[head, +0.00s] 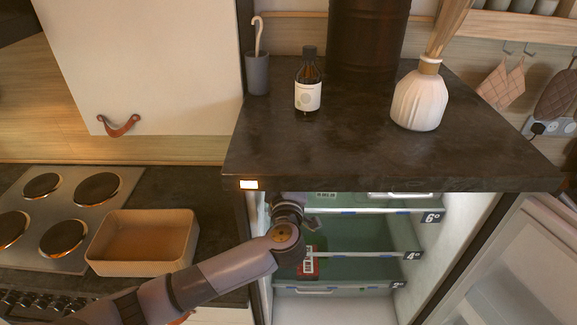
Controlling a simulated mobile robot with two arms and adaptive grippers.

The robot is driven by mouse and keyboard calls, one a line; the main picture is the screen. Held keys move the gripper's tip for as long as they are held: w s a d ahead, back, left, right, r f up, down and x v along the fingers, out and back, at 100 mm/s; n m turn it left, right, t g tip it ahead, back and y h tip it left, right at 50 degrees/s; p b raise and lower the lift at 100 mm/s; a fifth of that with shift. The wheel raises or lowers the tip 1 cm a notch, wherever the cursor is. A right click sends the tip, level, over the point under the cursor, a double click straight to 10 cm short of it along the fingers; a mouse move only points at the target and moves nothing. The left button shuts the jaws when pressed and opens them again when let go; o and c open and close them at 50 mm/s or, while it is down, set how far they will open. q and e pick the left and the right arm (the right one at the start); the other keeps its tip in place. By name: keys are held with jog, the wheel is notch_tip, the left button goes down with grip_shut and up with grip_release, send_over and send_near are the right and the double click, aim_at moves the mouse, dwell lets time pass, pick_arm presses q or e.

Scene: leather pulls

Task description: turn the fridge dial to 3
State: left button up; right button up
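The open fridge (345,308) stands under the dark counter, with its door (520,270) swung out to the right. Its shelf edges carry tags: 6° (431,217), 4° (413,256) and 2° (398,286). I cannot make out the dial; the counter edge and my arm cover the upper left of the fridge. My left arm comes in from the left, and its gripper (290,203) is at the fridge's upper left, just under the counter edge. Its fingertips are mostly hidden, so I cannot tell whether it is open or touching anything. My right gripper is not in view.
The dark counter (350,160) overhangs the fridge and holds a brown bottle (308,92), a white vase (419,100) and a grey cup (257,75). A red-labelled package (309,265) is inside the fridge beside my forearm. A tan tray (143,268) sits near the hob (65,215).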

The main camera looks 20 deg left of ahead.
pick_arm(q)
grip_shut()
dwell(0.3)
jog(key=shift+f, duration=0.1)
jog(key=shift+n, duration=3.4)
grip_release()
jog(key=shift+r, duration=0.2)
